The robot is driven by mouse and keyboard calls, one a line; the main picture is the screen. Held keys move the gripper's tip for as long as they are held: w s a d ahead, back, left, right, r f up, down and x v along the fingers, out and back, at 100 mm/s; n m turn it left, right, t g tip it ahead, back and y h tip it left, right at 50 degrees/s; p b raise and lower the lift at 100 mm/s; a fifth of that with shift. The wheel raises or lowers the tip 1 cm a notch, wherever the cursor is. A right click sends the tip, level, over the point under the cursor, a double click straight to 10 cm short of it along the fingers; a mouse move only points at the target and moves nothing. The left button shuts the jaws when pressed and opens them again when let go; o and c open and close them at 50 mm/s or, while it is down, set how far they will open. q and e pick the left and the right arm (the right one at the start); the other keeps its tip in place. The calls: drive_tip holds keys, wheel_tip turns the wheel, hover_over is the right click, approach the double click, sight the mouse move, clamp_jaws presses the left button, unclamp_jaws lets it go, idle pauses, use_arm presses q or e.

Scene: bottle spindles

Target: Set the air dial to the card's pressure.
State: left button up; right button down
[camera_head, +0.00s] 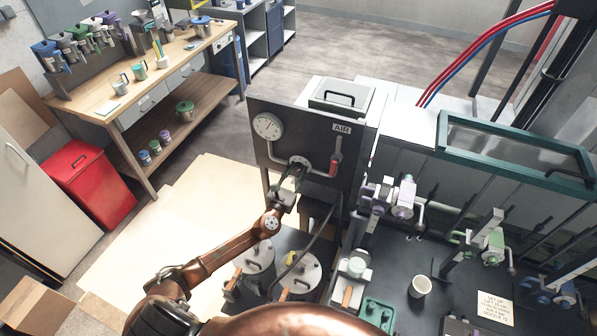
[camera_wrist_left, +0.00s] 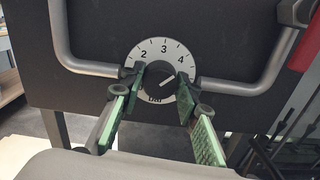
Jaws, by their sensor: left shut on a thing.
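The air dial (camera_head: 299,161) is on the front of the dark panel marked AIR. In the left wrist view its white face (camera_wrist_left: 163,48) shows 2, 3 and 4 and the word bar. A dark line on its knob (camera_wrist_left: 166,82) points right and slightly up, toward the 4 side; the exact reading is unclear. My left gripper (camera_head: 296,170) is at the dial, its green-padded fingers (camera_wrist_left: 160,84) shut on the knob from both sides. The card (camera_head: 495,308) lies on the dark bench at lower right; its writing is too small to read. My right gripper is not in view.
A round gauge (camera_head: 268,126) sits above left of the dial, and a red-handled lever (camera_head: 336,158) to its right. Grey pipes (camera_wrist_left: 65,45) flank the dial. Lidded pots (camera_head: 299,275) stand below. A white cup (camera_head: 420,287) and clamped spindles (camera_head: 404,197) occupy the bench.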

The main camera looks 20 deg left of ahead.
use_arm(q)
drive_tip(key=shift+f, duration=0.1)
drive_tip(key=o, duration=1.2)
drive_tip(key=shift+c, duration=0.2)
drive_tip(key=s, duration=1.2)
drive_tip(key=shift+d, duration=0.3)
